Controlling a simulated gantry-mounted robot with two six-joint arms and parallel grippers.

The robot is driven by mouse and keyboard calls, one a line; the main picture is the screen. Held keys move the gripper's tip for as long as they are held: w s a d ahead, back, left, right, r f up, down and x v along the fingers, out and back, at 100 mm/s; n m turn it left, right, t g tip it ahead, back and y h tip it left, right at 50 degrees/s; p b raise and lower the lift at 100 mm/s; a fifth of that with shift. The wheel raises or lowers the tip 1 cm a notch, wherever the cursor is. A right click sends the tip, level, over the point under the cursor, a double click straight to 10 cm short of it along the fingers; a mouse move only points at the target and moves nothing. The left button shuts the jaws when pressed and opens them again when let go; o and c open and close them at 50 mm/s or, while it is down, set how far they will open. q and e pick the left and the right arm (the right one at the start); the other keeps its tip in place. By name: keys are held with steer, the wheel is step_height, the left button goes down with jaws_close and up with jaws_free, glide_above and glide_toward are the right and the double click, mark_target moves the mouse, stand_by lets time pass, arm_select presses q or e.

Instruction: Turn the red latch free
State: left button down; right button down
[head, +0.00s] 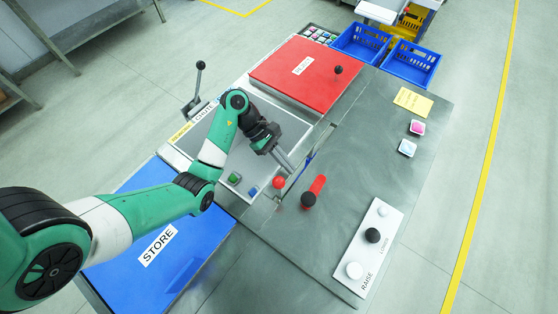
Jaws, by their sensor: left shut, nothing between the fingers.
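The red latch (318,186) is a short red bar with a black round knob (308,200) at its near end. It lies on the grey metal tabletop, right of the tray's edge. My left gripper (288,164) is shut and empty. It reaches in over the grey tray, left of the latch and apart from it in the picture. A red ball knob (279,182) stands just below the gripper's tip; I cannot tell whether they touch. My right gripper is out of view.
A red panel with a black knob (310,72) lies behind. A RAISE/LOWER plate (368,262) is at right. A blue STORE panel (185,265) is at left. Blue crates (411,62) stand behind.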

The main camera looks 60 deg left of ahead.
mark_target(312, 184)
arm_select(q)
steer(key=w+d, duration=0.1)
steer(key=d+f, duration=0.1)
steer(key=d, duration=0.1)
steer(key=w+d, duration=0.1)
steer(key=d, duration=0.1)
steer(key=shift+w+f, duration=0.25)
steer(key=shift+w, duration=0.1)
steer(key=shift+w+d, duration=0.35)
steer(key=shift+w, duration=0.05)
steer(key=shift+a, duration=0.1)
